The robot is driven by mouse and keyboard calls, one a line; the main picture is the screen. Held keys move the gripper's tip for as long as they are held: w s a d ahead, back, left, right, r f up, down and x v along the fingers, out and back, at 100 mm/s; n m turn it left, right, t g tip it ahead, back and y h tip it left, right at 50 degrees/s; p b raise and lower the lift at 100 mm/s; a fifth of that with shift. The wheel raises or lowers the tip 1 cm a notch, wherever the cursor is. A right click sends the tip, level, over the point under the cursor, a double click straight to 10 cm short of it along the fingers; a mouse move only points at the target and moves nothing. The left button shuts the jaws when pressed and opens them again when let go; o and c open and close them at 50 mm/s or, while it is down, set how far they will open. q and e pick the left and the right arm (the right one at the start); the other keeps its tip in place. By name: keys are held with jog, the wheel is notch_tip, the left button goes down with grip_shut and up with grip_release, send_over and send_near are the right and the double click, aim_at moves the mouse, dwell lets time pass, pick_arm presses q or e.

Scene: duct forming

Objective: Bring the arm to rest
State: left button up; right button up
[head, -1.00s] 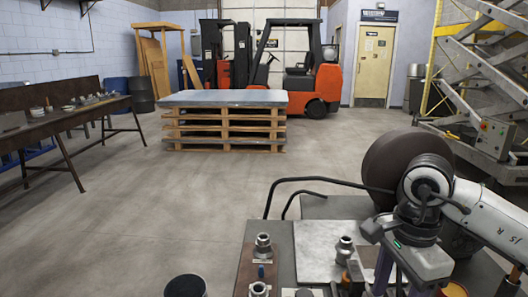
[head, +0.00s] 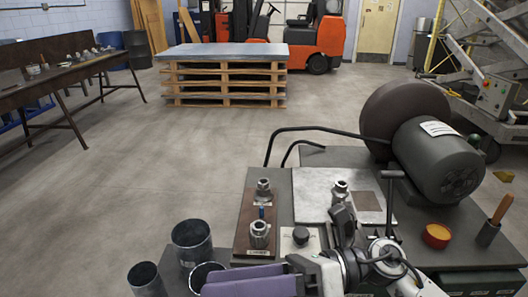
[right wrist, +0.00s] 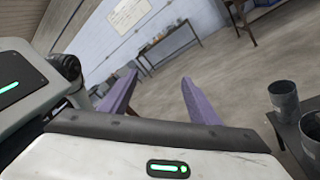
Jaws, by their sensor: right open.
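My right gripper (head: 246,280) is at the bottom edge of the head view, its purple fingers pointing left beside the dark cups. The right wrist view shows the two purple fingers (right wrist: 161,98) spread apart with only floor and wall between them, so it is open and empty. My right arm (head: 375,268) comes in from the bottom, in front of the bench. My left gripper is not in view.
The bench (head: 445,220) carries a motor with a dark wheel (head: 440,160), a metal plate (head: 320,195), steel fittings (head: 260,235) and a yellow-topped tin (head: 436,235). Dark cups (head: 192,240) stand left of it. A pallet stack (head: 222,85) is farther back, with open floor between.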

jog(key=w+d+f+m+t+h, duration=0.1)
jog(key=w+d+m+t, duration=0.25)
jog(key=m+t, duration=0.6)
jog(key=w+d+f+m+t, duration=0.25)
jog(key=w+m+t, duration=0.35)
jog(key=m, duration=0.7)
jog(key=d+f+m+t+h, duration=0.4)
jog(key=d+f+m+h, duration=0.4)
jog(key=m, duration=0.3)
jog(key=s+d+f+m+g+h, duration=0.2)
jog(key=s+f, duration=0.3)
jog(key=f, duration=0.3)
jog(key=s+d+f+m+g+h, duration=0.2)
jog(key=s+f+m, duration=0.3)
jog(key=f, duration=0.3)
jog(key=s+d+f+m+g+h, duration=0.2)
jog(key=s+d+f+m+g, duration=0.1)
jog(key=s+f, duration=0.4)
notch_tip(320, 180, down, 2)
jog(key=shift+d+m+g+h, duration=0.15)
jog(key=shift+m+g+h, duration=0.15)
jog(key=shift+m+g, duration=0.35)
